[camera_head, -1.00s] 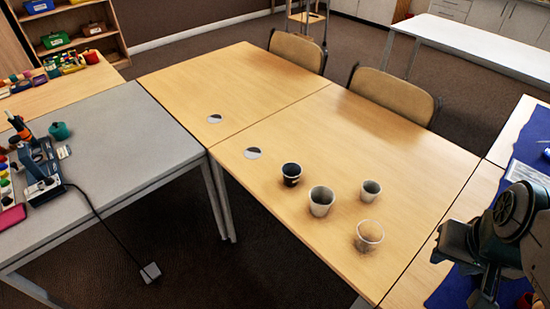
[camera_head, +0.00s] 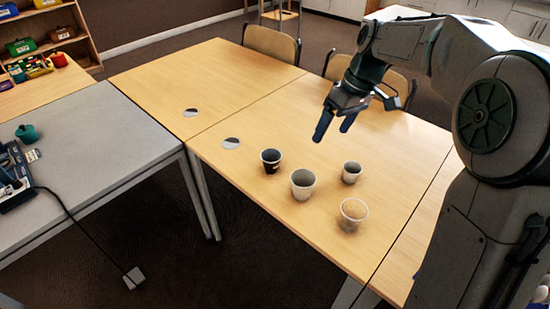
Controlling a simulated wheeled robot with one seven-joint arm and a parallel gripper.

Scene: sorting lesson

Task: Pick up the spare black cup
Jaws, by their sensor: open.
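The black cup (camera_head: 271,161) stands upright on the wooden table (camera_head: 235,80), at the left of a small group of cups. It looks dark with a pale rim. My gripper (camera_head: 334,128) is open and empty, its two fingers pointing down. In the picture it is above and to the right of the black cup, apart from it. Nothing hides the black cup.
Chairs (camera_head: 272,43) line the far edge.

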